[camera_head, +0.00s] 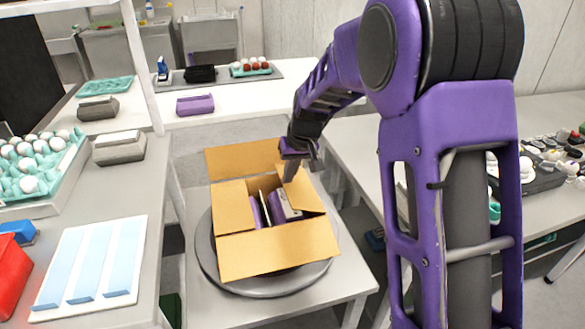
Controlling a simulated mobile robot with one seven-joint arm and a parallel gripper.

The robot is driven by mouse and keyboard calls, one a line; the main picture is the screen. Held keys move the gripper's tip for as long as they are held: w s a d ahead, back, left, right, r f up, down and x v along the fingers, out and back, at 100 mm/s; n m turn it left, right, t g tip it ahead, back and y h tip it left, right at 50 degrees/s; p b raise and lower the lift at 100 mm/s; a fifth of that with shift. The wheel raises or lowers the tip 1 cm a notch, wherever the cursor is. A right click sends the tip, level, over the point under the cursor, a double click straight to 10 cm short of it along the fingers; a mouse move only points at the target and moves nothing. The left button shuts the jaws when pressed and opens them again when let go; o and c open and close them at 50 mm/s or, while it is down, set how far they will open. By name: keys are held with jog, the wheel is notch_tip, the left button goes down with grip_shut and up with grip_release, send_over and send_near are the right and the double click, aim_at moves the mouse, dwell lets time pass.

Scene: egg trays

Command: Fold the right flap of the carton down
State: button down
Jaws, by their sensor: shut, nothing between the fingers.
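The open cardboard carton (277,250) stands on a round grey turntable in the middle of the view. Its front flap lies outward toward me and its back flap (240,158) leans outward at the far side. The left flap (232,207) shows along the left side. The right flap (303,194) stands up at the right, partly hidden by my gripper. Purple and grey egg boxes (285,205) are inside the carton. My gripper (290,179) is shut and empty, pointing down at the right flap's upper part; whether it touches the flap is unclear.
The turntable (210,262) rests on a grey table. A left table holds a paper with light-blue strips (132,261), a red bin (12,275) and a tray of eggs (57,193). My purple arm covers much of the right. A back table holds a purple egg box (195,104).

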dwell(0.3)
jog(key=shift+s+a+f+h+p, duration=0.15)
jog(key=shift+a+f+h+p, duration=0.05)
jog(key=shift+a+h+p, duration=0.25)
jog(key=shift+s+a+f+t+h, duration=0.1)
jog(key=shift+a+f+t+h, duration=0.2)
jog(key=shift+f+h, duration=0.2)
jog(key=shift+a+f+n+h, duration=0.25)
jog(key=shift+f+n+h, duration=0.05)
jog(key=shift+f+h, duration=0.4)
jog(key=shift+a+f, duration=0.15)
jog(key=shift+f, duration=0.3)
jog(key=shift+r, duration=0.1)
